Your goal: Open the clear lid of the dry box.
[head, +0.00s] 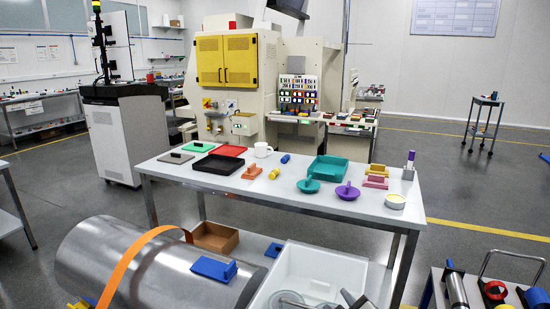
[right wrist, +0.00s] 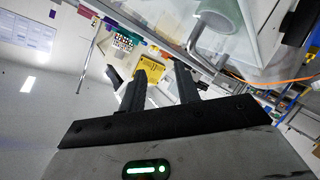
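A pale, whitish box (head: 325,266) stands at the bottom centre of the head view, in front of the table; it looks like the dry box. I cannot tell whether a clear lid covers it. A round greyish thing (head: 289,298) shows at its near side. My left gripper is out of view.
A grey table (head: 240,200) with trays and coloured parts stands behind the box. A large metal cylinder (head: 130,262) with an orange band and a blue block (head: 213,268) are to the left. A cart with tools (head: 456,285) is at right.

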